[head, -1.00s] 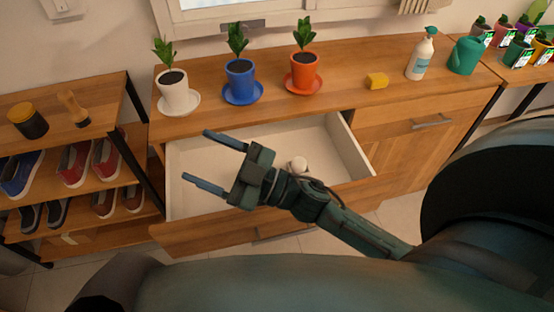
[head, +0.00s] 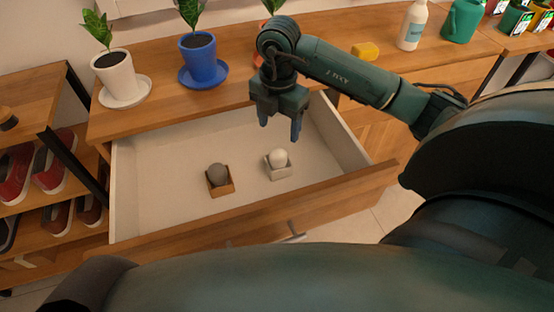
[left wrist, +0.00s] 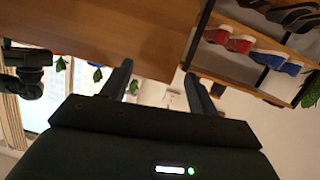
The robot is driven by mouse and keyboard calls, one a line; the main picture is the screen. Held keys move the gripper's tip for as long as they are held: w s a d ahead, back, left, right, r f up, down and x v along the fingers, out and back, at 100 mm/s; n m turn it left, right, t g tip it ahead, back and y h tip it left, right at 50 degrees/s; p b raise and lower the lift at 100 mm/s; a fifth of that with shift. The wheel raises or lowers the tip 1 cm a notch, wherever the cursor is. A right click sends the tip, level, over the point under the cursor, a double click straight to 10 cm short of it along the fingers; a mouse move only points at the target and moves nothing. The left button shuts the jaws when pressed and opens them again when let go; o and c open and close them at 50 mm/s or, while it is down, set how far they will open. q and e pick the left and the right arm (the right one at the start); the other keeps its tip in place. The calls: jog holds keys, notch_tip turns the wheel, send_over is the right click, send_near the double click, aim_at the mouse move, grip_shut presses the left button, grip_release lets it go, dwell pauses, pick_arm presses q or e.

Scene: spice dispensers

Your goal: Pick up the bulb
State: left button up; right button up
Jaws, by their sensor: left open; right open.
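A white bulb (head: 279,156) sits in a small pale holder (head: 279,173) inside the open drawer (head: 150,190). A dark grey bulb (head: 217,173) sits in a small brown holder (head: 222,190) to its left. My right gripper (head: 280,130) points down over the back right part of the drawer. It is open and empty, apart from both bulbs, and nearer the white one. My left gripper (left wrist: 160,82) shows only in the left wrist view, open with nothing between its fingers. Neither bulb can be made out in that view.
On the cabinet top stand a white pot (head: 116,76), a blue pot (head: 199,60), an orange pot partly hidden by my right arm, a yellow sponge (head: 366,51), a bottle (head: 411,27) and a green watering can (head: 462,20). A shoe rack (head: 40,115) stands at left.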

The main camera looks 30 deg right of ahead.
aim_at(279, 150)
jog(key=f, duration=0.4)
jog(key=f+b, duration=0.1)
jog(key=f, duration=0.4)
jog(key=shift+s+a+f, duration=0.1)
jog(key=shift+s+f, duration=0.1)
jog(key=shift+r, duration=0.1)
jog(key=c, duration=1)
